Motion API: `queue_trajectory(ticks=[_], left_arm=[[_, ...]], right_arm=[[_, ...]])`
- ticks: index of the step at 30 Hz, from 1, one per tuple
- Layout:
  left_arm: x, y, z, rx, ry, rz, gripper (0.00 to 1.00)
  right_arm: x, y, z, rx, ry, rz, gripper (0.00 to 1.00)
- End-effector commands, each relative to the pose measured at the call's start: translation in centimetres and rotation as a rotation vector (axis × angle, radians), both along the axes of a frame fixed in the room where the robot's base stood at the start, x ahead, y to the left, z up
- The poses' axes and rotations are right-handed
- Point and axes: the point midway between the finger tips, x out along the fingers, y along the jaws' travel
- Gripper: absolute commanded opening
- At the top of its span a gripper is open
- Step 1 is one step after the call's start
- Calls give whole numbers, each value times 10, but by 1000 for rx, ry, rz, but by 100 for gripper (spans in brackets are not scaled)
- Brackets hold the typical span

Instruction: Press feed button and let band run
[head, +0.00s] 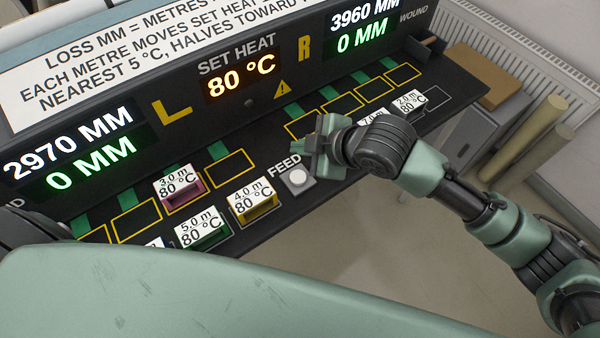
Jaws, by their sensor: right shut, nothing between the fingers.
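The white round feed button (297,178) sits on a grey block beside the "FEED" label on the dark console. My right gripper (318,160) is shut and empty, just above and to the right of the button, apart from it in the picture. Green band pieces (217,150) show above several of the yellow-outlined slots. The left display (75,150) reads 2970 MM and 0 MM. The right display (362,30) reads 3960 MM and 0 MM. The middle display (241,78) reads SET HEAT 80 °C. My left gripper is not in view.
Labelled blocks stand on the console: a pink 3.0 m (180,188), a green 5.0 m (202,232) and a yellow 4.0 m (253,205). More blocks, partly hidden, lie behind my right arm. A grey cabinet (485,125) and beige rolls (540,130) stand at the right.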

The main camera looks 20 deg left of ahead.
Motion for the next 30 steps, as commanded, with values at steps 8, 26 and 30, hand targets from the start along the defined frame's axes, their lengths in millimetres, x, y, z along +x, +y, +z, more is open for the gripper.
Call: queue_trajectory(ticks=[8, 26, 30], left_arm=[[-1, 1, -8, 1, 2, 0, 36], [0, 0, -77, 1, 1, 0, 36], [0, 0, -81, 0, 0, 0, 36]], right_arm=[[1, 0, -7, 1, -3, -1, 0], [1, -1, -76, 0, -2, -2, 0], [1, 0, -86, 1, -4, -1, 0]])
